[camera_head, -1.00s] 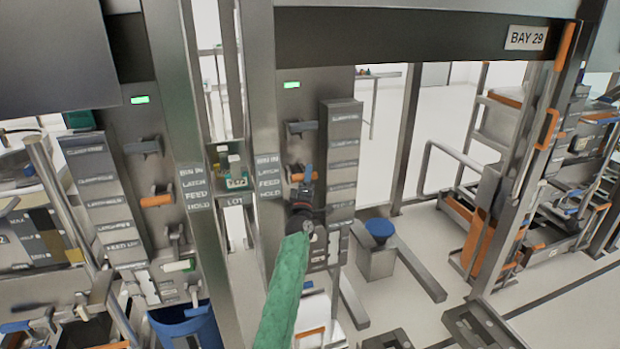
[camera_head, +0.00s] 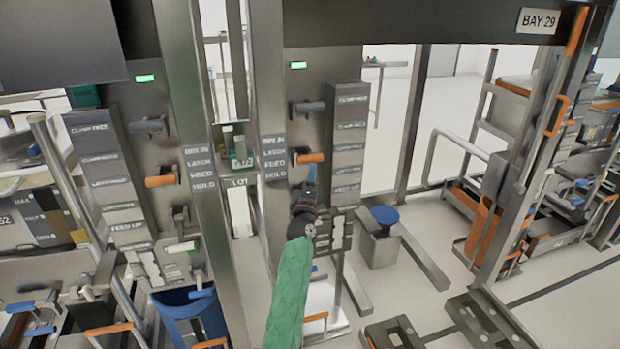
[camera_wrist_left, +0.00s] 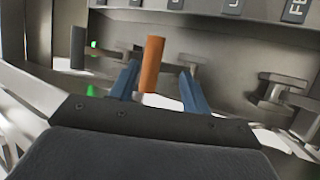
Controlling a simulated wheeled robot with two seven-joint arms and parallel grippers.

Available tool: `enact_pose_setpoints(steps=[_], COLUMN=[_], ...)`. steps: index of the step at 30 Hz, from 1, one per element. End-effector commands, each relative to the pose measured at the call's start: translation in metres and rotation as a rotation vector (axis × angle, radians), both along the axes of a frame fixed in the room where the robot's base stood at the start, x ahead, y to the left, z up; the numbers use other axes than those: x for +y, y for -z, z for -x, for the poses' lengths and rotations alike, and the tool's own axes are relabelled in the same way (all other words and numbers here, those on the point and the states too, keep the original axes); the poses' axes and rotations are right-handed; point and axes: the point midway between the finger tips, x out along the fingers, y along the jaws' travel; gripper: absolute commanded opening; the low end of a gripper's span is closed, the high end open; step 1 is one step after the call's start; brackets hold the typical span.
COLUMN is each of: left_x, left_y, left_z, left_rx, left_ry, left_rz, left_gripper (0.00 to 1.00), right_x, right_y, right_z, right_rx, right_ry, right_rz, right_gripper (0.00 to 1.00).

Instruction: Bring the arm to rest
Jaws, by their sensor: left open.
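My left arm, in a green sleeve, reaches up through the lower middle of the head view. Its left gripper (camera_head: 308,184) has blue fingers and sits just below an orange handle (camera_head: 310,158) on the right-hand control column. In the left wrist view the two blue fingers (camera_wrist_left: 160,88) stand apart. The orange handle (camera_wrist_left: 152,62) shows upright there, in front of and between the fingers in the picture; I cannot tell whether they touch it. My right gripper is not in view.
A grey handle (camera_head: 308,107) sits above the orange one. A stepped, labelled panel (camera_head: 348,140) stands close to the right. A post labelled BIN IN, LATCH, FEED, HOLD (camera_head: 273,160) stands close to the left. A blue-topped stand (camera_head: 380,245) is on the floor.

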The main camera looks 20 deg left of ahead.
Motion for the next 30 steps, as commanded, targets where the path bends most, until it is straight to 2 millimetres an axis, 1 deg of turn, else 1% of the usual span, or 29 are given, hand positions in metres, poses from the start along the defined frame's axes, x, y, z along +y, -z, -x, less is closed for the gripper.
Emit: enact_pose_setpoints(steps=[8, 11, 14, 17, 20, 21, 23, 24, 26, 27, 29, 30], left_x=[0.000, -0.001, -0.010, -0.024, -0.045, -0.055, -0.071, -0.079, -0.088, -0.091, -0.095, -0.097], left_y=[0.000, 0.001, 0.009, 0.026, 0.057, 0.072, 0.097, 0.120, 0.156, 0.180, 0.214, 0.237], left_z=[0.000, -0.001, -0.005, -0.012, -0.019, -0.022, -0.024, -0.022, -0.014, -0.006, 0.006, 0.016], left_rx=[0.000, 0.009, 0.063, 0.156, 0.280, 0.334, 0.420, 0.481, 0.561, 0.609, 0.675, 0.718], left_ry=[-0.001, -0.008, 0.008, 0.037, 0.083, 0.109, 0.150, 0.179, 0.219, 0.243, 0.279, 0.302], left_rz=[-0.003, -0.030, -0.110, -0.250, -0.432, -0.516, -0.649, -0.737, -0.841, -0.895, -0.969, -1.010], left_gripper=[0.48, 0.48, 0.48, 0.48, 0.48, 0.48, 0.48, 0.48, 0.48, 0.48, 0.48, 0.48], right_x=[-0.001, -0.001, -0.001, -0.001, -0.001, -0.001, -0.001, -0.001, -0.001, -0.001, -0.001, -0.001], right_y=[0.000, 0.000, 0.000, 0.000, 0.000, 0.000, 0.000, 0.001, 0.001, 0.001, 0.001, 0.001], right_z=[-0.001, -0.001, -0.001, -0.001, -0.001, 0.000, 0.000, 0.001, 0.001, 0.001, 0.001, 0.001], right_rx=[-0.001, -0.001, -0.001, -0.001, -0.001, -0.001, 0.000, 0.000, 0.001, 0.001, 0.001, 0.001], right_ry=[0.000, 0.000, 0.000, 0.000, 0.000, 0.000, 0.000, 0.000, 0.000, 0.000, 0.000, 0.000], right_rz=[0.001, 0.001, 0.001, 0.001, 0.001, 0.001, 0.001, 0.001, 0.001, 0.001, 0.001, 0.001], right_gripper=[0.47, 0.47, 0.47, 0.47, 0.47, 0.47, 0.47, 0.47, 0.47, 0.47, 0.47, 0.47])
